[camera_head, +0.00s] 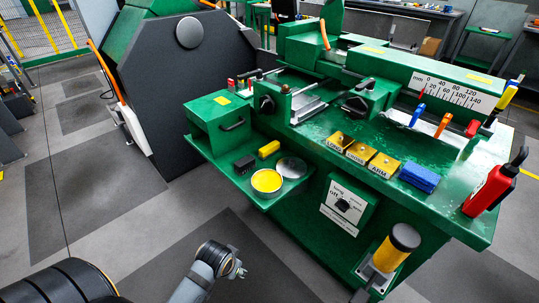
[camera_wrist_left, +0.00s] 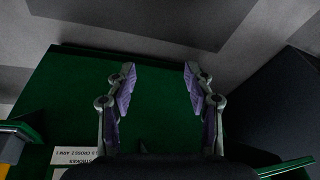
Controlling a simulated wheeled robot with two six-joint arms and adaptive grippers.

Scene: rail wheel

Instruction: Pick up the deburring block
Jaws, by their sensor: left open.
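I cannot tell for sure which piece is the deburring block. A small black block (camera_head: 245,164) and a yellow block (camera_head: 268,149) lie on the green shelf at the machine's left front. A blue block (camera_head: 419,177) lies on the bench top to the right. My left gripper (camera_wrist_left: 158,88) is open and empty in the left wrist view, its fingers wide apart above a dark green surface (camera_wrist_left: 70,105). No block shows between the fingers. A grey arm link of mine shows low in the head view. My right gripper is not in view.
A yellow-topped round tin (camera_head: 266,181) and a grey dish (camera_head: 292,167) stand by the small blocks. Yellow labelled blocks (camera_head: 360,152) and a red bottle (camera_head: 490,190) stand on the bench. A yellow-black cylinder (camera_head: 396,248) juts from the front. Floor (camera_head: 110,200) at left is clear.

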